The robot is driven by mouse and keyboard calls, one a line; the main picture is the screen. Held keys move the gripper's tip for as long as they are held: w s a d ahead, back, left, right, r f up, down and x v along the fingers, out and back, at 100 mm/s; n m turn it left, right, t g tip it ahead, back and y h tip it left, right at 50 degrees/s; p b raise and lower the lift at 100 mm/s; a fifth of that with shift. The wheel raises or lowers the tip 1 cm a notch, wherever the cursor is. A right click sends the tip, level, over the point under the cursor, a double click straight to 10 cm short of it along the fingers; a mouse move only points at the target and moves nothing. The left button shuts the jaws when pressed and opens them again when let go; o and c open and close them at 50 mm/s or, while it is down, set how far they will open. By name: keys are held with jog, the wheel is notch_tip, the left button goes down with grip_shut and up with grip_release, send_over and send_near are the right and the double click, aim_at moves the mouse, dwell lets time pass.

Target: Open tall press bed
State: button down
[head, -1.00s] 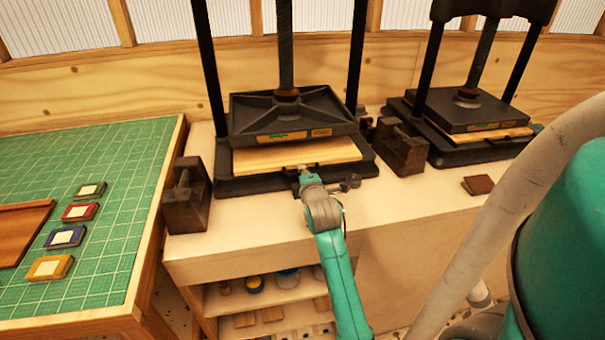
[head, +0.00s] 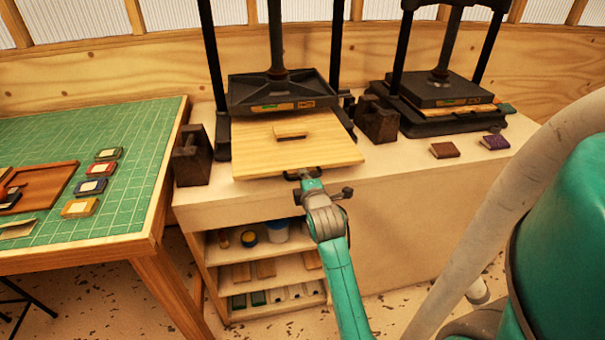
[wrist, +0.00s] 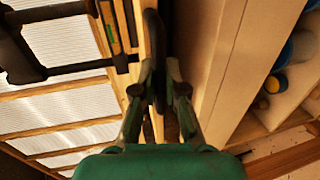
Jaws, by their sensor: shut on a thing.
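The left press (head: 280,92), black with tall posts, stands on the cream cabinet. Its pale wooden bed (head: 260,158) sticks well out toward me from under the raised platen. A small wooden block (head: 291,131) lies on the bed. A black handle (head: 318,170) is on the bed's front edge. My gripper (head: 304,176) is shut on this handle. In the wrist view, the fingers of my gripper (wrist: 168,92) close around the dark handle (wrist: 154,45), with the bed's edge beside it. The exact finger contact is partly hidden.
A second press (head: 440,95) stands at the right, its bed in. A dark iron weight (head: 192,160) is left of the left press and another (head: 377,122) is right of it. Two small books (head: 445,150) lie at the right. A green cutting table (head: 120,175) is at the left.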

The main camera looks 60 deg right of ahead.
jog(key=shift+s+a, duration=0.45)
jog(key=shift+a, duration=0.1)
jog(key=c, duration=1.2)
grip_release()
jog(key=v, duration=1.2)
